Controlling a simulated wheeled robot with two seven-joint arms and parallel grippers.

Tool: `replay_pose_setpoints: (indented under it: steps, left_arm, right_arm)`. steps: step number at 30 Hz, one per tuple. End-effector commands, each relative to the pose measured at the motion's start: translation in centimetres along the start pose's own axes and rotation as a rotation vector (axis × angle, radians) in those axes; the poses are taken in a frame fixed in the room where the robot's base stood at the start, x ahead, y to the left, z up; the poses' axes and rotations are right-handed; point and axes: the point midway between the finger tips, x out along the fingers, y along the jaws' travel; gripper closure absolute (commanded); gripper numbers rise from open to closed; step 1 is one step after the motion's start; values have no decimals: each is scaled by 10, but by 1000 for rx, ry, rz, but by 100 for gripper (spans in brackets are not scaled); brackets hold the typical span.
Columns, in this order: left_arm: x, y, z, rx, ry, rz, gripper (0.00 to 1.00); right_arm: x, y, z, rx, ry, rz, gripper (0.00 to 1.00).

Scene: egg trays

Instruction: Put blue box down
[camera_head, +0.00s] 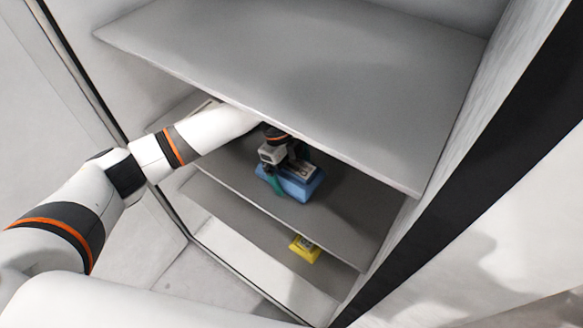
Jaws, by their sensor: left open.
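The blue box (301,190) stands on the middle shelf (345,216) of a cabinet, below the large upper shelf. My left arm comes in from the left and reaches under the upper shelf. My left gripper (283,171) is at the box, over its left and top part, with teal-green finger parts beside it. The gripper is open. The near finger shows at the box's left side; the far finger is mostly hidden behind the gripper body and box. My right gripper is not in view.
The upper grey shelf (300,60) hangs close over my left forearm. A yellow item (305,249) lies on a lower shelf. The cabinet's right wall (480,130) bounds the space. The middle shelf is clear to the right of the box.

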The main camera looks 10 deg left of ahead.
Motion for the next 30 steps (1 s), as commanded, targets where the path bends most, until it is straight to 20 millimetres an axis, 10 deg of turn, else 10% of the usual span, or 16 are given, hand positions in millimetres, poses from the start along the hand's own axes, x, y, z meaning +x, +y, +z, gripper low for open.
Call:
replay_pose_setpoints:
  steps: [7, 19, 30]
  left_arm:
    - [-30, 2, -2, 1, 0, 6, 0]
    - [-56, 1, -91, -4, 0, 2, 0]
    - [-66, 0, -115, -1, -1, 0, 0]
  right_arm:
    - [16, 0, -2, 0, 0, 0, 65]
    - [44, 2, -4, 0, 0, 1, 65]
    - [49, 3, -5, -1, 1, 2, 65]
